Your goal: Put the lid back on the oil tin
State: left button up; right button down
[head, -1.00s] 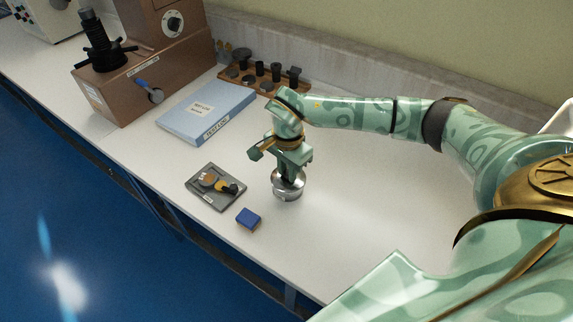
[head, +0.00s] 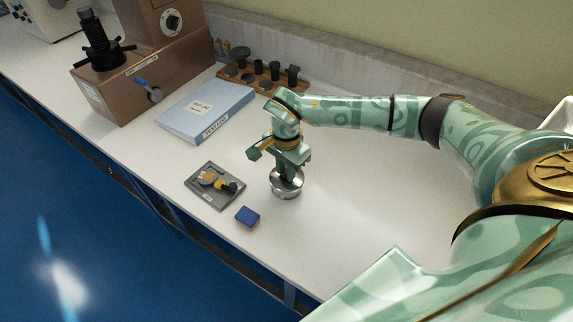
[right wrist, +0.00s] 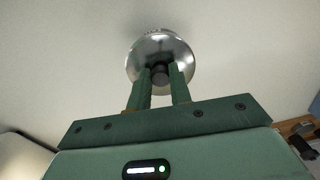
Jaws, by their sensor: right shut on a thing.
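My right gripper (head: 287,172) points down, with its fingers shut on the dark knob of the shiny metal lid. In the right wrist view the gripper's two green fingers (right wrist: 160,85) close on the knob from both sides, and the round lid (right wrist: 160,50) spreads out beyond them. In the head view the lid (head: 296,180) and the silver oil tin (head: 286,194) show as one round metal shape under the fingers. I cannot tell whether the lid is fully seated on the tin. My left gripper is not in view.
A grey tray (head: 206,197) with small parts lies left of the tin, with a blue block (head: 247,216) in front. A blue binder (head: 190,120), brown tester (head: 150,75) and wooden rack (head: 290,88) stand farther back. The white table is clear to the right.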

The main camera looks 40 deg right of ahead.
dwell(0.7)
jog(key=shift+f+p, duration=0.15)
jog(key=shift+p, duration=0.2)
dwell(0.6)
dwell(0.4)
jog(key=c, duration=0.7)
grip_release()
jog(key=shift+r+p, duration=3.25)
jog(key=shift+r, duration=0.3)
